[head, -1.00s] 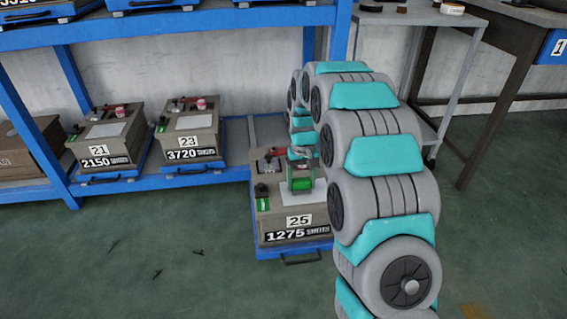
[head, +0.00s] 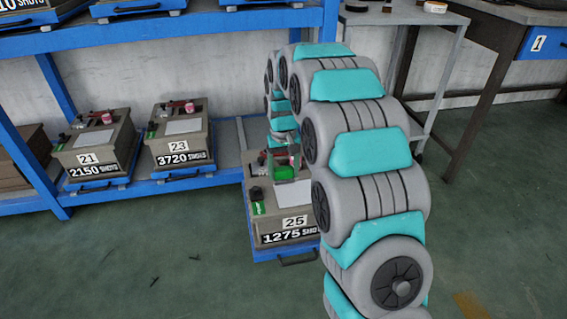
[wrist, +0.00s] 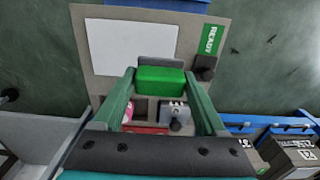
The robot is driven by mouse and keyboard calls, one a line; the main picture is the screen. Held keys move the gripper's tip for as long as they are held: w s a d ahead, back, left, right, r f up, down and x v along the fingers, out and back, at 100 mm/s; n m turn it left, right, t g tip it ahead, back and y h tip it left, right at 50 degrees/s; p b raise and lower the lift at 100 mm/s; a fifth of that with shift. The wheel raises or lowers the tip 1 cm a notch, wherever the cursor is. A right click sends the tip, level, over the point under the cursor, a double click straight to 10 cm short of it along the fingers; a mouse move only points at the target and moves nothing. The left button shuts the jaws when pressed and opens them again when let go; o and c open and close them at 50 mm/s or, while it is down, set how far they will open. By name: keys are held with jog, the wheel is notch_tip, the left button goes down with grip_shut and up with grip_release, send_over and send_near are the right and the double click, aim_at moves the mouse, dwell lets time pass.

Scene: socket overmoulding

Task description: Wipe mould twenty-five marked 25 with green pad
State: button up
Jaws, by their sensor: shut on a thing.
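Mould 25 (head: 270,226) is a brown-grey box with a "25" label and a "1275 SHOTS" plate, on a blue tray at the rack's lower right. The green pad (head: 285,173) is above its top; in the wrist view the pad (wrist: 160,80) is a green block with a grey edge between my finger ends. My gripper (wrist: 162,88) is shut on it. In the wrist view the pad is by the near right edge of the pale plate (wrist: 130,45) on the mould's top. I cannot tell whether it touches. My arm hides the mould's right side in the head view.
A green READY label (wrist: 211,40) and a dark knob (wrist: 204,68) are on the mould's top beside the plate. Mould 21 (head: 95,145) and mould 23 (head: 182,135) stand to the left on the blue rack (head: 190,188). A grey stand (head: 445,60) is behind my arm.

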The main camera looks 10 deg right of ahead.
jog(key=shift+r, duration=1.05)
